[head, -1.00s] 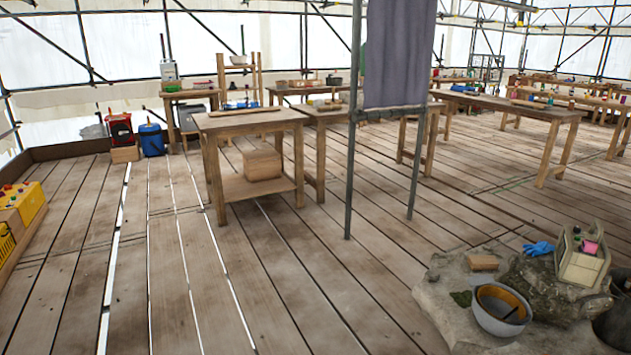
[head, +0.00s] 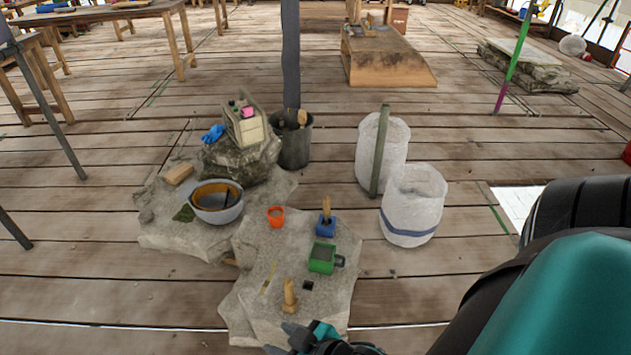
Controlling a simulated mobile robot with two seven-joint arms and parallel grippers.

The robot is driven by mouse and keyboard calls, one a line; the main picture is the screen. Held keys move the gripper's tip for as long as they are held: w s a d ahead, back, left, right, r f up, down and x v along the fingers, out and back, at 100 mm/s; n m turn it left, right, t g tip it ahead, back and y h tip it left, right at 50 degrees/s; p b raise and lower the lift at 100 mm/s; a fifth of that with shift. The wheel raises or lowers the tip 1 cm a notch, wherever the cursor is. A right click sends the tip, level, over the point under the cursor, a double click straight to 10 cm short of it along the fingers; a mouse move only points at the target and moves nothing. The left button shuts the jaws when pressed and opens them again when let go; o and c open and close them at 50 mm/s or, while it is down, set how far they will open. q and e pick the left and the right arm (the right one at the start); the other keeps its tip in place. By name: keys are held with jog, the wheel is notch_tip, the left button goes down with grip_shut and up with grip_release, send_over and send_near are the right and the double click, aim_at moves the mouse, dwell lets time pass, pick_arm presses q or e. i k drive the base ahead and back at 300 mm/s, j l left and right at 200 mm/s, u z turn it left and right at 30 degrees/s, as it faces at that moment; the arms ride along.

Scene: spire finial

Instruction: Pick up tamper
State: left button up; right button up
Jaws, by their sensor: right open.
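A small wooden piece with an upright knob-like handle (head: 290,295), which looks like the tamper, stands near the front of a pale stone slab (head: 255,325) in the head view. My right gripper (head: 283,341) is at the bottom edge of the head view, just in front of and below that wooden piece in the picture. Its jaws are open, with nothing seen between them, and part of it is cut off by the frame. My left gripper is not in view.
The slab also holds a green box (head: 322,257), a blue block with a brush-like handle (head: 326,227), an orange cup (head: 276,216) and a small black block (head: 308,285). White sacks (head: 411,215) stand right on the plank floor.

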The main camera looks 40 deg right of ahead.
aim_at(290, 305)
jog(key=i+j+z, duration=0.1)
jog(key=z, duration=0.35)
jog(key=i+j+z, duration=0.1)
jog(key=z, duration=0.3)
jog(key=i+j+z, duration=0.1)
jog(key=z, duration=0.35)
jog(key=i+j+z, duration=0.15)
jog(key=z, duration=0.25)
jog(key=i+j+z, duration=0.15)
jog(key=j+z, duration=0.25)
jog(key=i+j+z, duration=0.1)
jog(key=j+z, duration=0.3)
jog(key=l, duration=0.1)
